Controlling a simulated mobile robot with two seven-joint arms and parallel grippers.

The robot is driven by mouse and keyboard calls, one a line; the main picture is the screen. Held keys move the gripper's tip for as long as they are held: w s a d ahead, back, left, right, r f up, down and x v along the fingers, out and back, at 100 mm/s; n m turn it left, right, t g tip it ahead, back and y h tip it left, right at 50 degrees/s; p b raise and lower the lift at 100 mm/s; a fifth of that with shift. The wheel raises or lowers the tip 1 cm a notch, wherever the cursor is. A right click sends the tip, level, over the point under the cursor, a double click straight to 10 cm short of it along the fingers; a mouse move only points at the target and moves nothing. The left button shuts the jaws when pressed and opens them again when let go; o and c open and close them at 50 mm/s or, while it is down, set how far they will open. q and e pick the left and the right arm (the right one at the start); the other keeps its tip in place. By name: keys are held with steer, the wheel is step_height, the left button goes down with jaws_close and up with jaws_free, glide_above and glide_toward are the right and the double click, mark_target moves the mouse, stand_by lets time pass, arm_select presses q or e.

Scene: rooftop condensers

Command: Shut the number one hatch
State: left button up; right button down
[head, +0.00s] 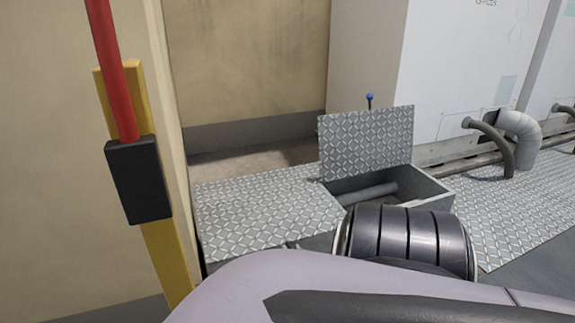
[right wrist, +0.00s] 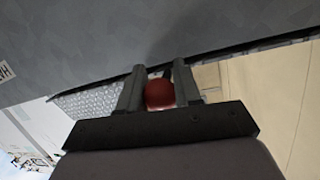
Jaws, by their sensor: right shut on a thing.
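An open hatch shows in the head view: its tread-plate lid (head: 366,143) stands up at the back left of a grey-walled pit (head: 432,188). A pipe (head: 362,192) runs inside. No number is readable on the lid. A thin stalk with a blue ball (head: 370,98) rises behind the lid. In the right wrist view my right gripper (right wrist: 157,82) is shut on a rounded red thing (right wrist: 159,95), held between its two grey fingers. I cannot tell what this thing belongs to. The right fingers are not visible in the head view. My left gripper is not in view.
A yellow post (head: 165,255) with a red rod (head: 112,70) and black block (head: 138,180) stands at the left by a beige wall. Tread plate (head: 265,210) lies left of the pit. White cabinets (head: 455,70) and curved pipes (head: 519,135) stand at the right.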

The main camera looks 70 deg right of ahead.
steer(key=shift+w+f, duration=0.2)
steer(key=shift+w, duration=0.05)
stand_by(0.3)
steer(key=c, duration=0.8)
jaws_free()
steer(key=shift+s, duration=0.1)
